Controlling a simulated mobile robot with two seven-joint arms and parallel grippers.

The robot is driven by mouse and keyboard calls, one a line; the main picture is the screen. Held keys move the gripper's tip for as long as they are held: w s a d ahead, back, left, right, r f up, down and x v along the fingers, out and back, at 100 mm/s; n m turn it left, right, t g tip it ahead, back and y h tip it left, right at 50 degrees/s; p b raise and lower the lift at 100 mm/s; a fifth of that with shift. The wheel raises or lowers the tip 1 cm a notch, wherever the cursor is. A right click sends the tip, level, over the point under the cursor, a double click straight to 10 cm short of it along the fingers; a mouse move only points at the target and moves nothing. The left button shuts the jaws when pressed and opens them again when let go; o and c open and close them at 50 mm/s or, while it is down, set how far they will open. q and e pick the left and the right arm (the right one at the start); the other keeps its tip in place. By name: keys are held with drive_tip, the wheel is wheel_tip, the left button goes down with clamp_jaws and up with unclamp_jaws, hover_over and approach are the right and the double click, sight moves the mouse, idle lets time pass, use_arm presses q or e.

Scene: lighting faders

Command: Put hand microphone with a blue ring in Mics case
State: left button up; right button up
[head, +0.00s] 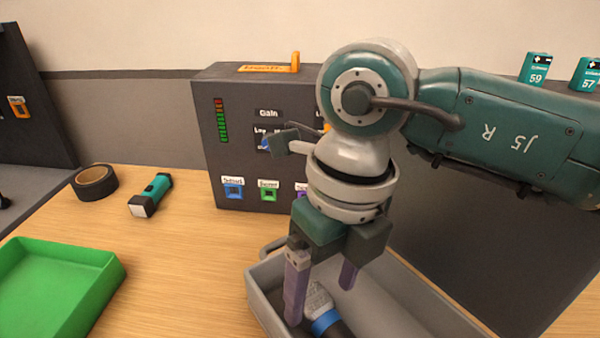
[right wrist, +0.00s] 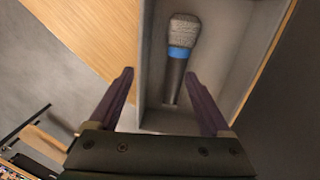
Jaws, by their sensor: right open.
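The hand microphone with a blue ring (right wrist: 179,65) lies inside a grey open case (right wrist: 143,65). In the head view the microphone (head: 322,312) shows partly, with its silver mesh head and blue ring, and its lower body is cut off by the frame edge. The grey case (head: 262,290) stands on the table at the bottom right; no label on it can be read. My right gripper (head: 320,290) is open and empty over the case, its purple fingers apart, above the microphone. My left gripper is not in view.
A green tray (head: 110,275), a black tape roll (head: 95,182) and a teal flashlight (head: 151,194) are to the left. Teal battery packs (head: 536,69) stand at the back right. The wood table (head: 180,260) between tray and case is clear.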

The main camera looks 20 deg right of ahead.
drive_tip(key=s+a+r+m+t+y, duration=0.1)
drive_tip(key=a+r+y, duration=0.5)
drive_tip(key=a, duration=0.3)
drive_tip(key=a+r+m+t+y, duration=0.1)
drive_tip(key=a+r+t+y, duration=0.1)
drive_tip(key=a+r+y, duration=0.55)
drive_tip(key=w+r+m+t+y, duration=0.2)
drive_tip(key=w+r+m+t, duration=0.2)
drive_tip(key=r+m+t, duration=0.5)
drive_tip(key=w+d+f+m+t+h, duration=0.1)
drive_tip(key=w+d+m+t+h, duration=0.15)
drive_tip(key=d+m+h, duration=0.65)
drive_tip(key=w+d+f+m+t+h, duration=0.15)
drive_tip(key=d+m+t+h, duration=0.25)
drive_tip(key=d+m+h, duration=0.45)
drive_tip(key=s+d+f+m+g, duration=0.35)
drive_tip(key=s+f+g, duration=0.2)
drive_tip(key=f, duration=0.25)
drive_tip(key=s+d+f+m+g, duration=0.3)
drive_tip(key=s+f+m+g, duration=0.15)
drive_tip(key=s+f, duration=0.25)
drive_tip(key=s+a+f+g, duration=0.1)
drive_tip(key=s+g, duration=0.1)
drive_tip(key=s, duration=0.2)
drive_tip(key=s+a+f+g+y, duration=0.1)
drive_tip(key=s+f+g, duration=0.1)
drive_tip(key=s+g, duration=0.1)
drive_tip(key=shift+s+a+f, duration=0.2)
drive_tip(key=shift+s+f, duration=0.1)
drive_tip(key=shift+s, duration=0.35)
